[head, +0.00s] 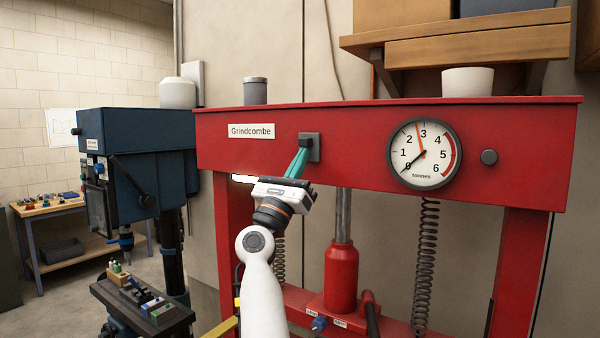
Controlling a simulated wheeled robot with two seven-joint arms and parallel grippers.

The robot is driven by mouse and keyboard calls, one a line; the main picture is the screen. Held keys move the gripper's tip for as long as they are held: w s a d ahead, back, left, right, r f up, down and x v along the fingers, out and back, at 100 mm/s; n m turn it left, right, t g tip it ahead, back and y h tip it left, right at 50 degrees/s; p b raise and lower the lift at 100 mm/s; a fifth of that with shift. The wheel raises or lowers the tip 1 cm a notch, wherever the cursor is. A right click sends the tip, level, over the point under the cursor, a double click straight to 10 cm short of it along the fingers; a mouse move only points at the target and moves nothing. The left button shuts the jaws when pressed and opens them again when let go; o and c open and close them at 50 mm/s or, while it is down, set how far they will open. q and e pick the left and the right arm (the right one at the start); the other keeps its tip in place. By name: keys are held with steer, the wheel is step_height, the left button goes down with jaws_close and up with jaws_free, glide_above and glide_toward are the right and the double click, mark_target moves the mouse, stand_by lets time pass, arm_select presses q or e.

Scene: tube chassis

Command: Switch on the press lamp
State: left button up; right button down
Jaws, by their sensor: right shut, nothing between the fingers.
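The red press (360,122) stands in front of me, with a label reading "Grindcombe" on its top beam. A dark switch plate (316,150) sits on the beam's front face, right of the label. My right gripper (302,152) has its teal fingers shut and empty, with the tips at the plate. They cover its left part, and I cannot tell whether they touch it or how the switch stands. A bright white strip (243,178), seemingly the lamp, shows under the beam, partly hidden behind my gripper. My left gripper is not in view.
A round gauge (423,154) and a dark knob (489,157) are on the beam to the right. A red jack (341,277) and springs stand below. A blue drill press (125,150) is at left. A grey can (255,91) and white pot (467,81) are above the beam.

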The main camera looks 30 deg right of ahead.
steer(key=shift+r, duration=0.3)
steer(key=s+a+f+b, duration=0.2)
steer(key=a+f+b, duration=0.4)
steer(key=f+b, duration=0.3)
step_height(320, 180, down, 2)
steer(key=shift+s+a+f, duration=0.2)
steer(key=shift+s+f, duration=0.05)
steer(key=shift+a, duration=0.1)
